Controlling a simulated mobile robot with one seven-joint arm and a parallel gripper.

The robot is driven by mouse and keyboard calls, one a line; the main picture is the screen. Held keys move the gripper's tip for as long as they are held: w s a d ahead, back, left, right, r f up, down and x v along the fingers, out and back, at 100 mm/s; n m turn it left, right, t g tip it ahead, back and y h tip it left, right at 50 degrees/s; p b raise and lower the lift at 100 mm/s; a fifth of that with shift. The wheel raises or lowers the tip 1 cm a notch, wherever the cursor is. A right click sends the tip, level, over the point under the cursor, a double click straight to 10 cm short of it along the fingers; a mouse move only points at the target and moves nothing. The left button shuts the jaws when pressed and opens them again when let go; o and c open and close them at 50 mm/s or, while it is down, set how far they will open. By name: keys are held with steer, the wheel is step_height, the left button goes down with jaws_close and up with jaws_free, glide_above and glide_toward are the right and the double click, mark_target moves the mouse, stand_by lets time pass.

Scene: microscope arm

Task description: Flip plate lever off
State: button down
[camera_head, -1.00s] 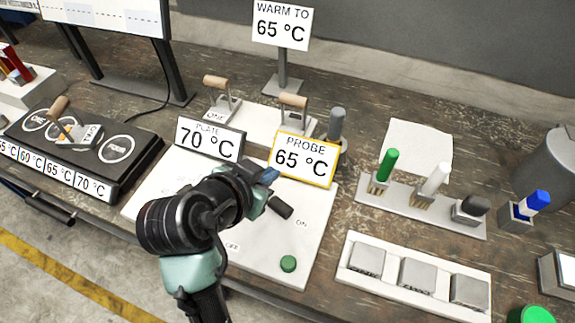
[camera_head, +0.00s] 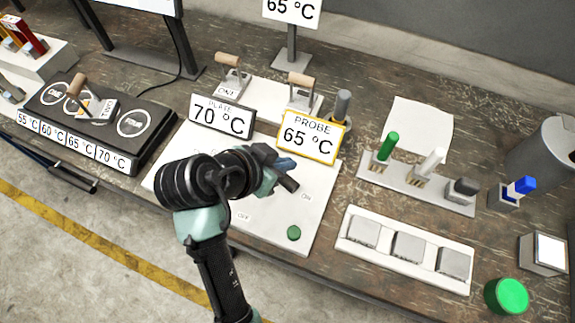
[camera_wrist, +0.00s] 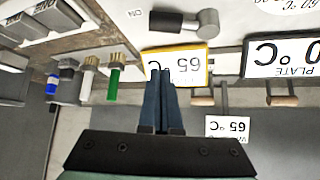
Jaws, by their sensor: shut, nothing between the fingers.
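A lever with a black grip (camera_head: 288,183) stands on the white panel (camera_head: 265,215), and its grip points toward the ON label; I take it as the plate lever. In the wrist view the lever's black grip (camera_wrist: 172,21) and grey hub lie flat across the top. My gripper (camera_head: 286,163) has its dark blue fingers together and empty, close to the lever on the display side. In the wrist view the fingers (camera_wrist: 160,73) overlap the edge of the PROBE display. My arm hides part of the panel and the lever's hub in the head view.
The PLATE display (camera_head: 221,117) reads 70 °C and the PROBE display (camera_head: 309,136) reads 65 °C, standing just behind the panel. A green button (camera_head: 294,233) is at the panel's front. A black hotplate (camera_head: 85,120) is left; a tool rack (camera_head: 415,187) is right.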

steer(key=x, duration=0.8)
steer(key=shift+w+d+f+p, duration=0.1)
steer(key=shift+d+p, duration=0.05)
steer(key=shift+p, duration=0.25)
steer(key=shift+s+a+f+p, duration=0.2)
steer(key=shift+f+p, duration=0.05)
steer(key=shift+p, duration=0.1)
steer(key=shift+s+a+f+p, duration=0.25)
steer(key=shift+s+a, duration=0.2)
steer(key=shift+s, duration=0.2)
steer(key=shift+s+a+f+p, duration=0.1)
steer(key=shift+s+a+p, duration=0.1)
steer(key=shift+s+a, duration=0.35)
steer(key=shift+d, duration=0.1)
